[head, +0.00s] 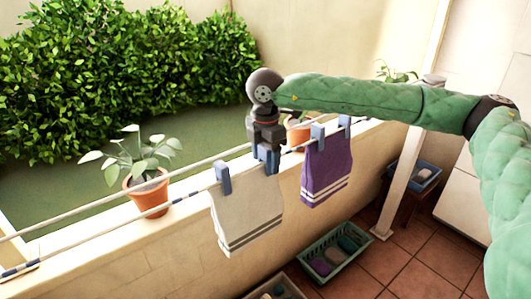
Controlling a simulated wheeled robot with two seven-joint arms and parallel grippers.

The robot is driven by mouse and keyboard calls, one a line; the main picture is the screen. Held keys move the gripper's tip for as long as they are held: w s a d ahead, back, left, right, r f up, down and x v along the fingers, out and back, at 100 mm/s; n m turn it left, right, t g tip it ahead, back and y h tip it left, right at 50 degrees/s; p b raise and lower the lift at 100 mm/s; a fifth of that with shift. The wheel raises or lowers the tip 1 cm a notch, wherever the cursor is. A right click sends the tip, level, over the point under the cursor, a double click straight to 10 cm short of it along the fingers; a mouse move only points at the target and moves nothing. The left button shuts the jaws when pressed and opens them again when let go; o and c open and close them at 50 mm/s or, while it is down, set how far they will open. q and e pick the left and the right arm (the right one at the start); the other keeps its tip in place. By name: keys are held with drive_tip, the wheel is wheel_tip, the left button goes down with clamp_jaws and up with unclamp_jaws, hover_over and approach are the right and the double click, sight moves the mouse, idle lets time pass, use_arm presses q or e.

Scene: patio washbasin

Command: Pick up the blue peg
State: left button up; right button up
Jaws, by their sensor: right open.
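My right gripper (267,152) points down over the near clothesline, at the upper right corner of a white towel with grey stripes (247,216). Its jaws are open. A blue peg (268,162) shows at the fingertips, on the towel's top edge; the gripper hides its upper part, and I cannot tell whether the fingers touch it. Another blue peg (223,178) clips the towel's left corner. Two more blue pegs, one at the left (317,135) and one at the right (345,121), hold a purple towel (327,170). My left gripper is out of view.
Two clotheslines (110,235) run along a low wall. A potted plant (146,190) stands on the wall at left; another pot (298,133) is partly hidden behind my gripper. A green crate (336,254) sits on the tiled floor. A pale post (400,190) stands at right.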

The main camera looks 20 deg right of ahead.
drive_tip(key=shift+f, duration=0.1)
drive_tip(key=shift+c, duration=0.3)
drive_tip(key=c, duration=1)
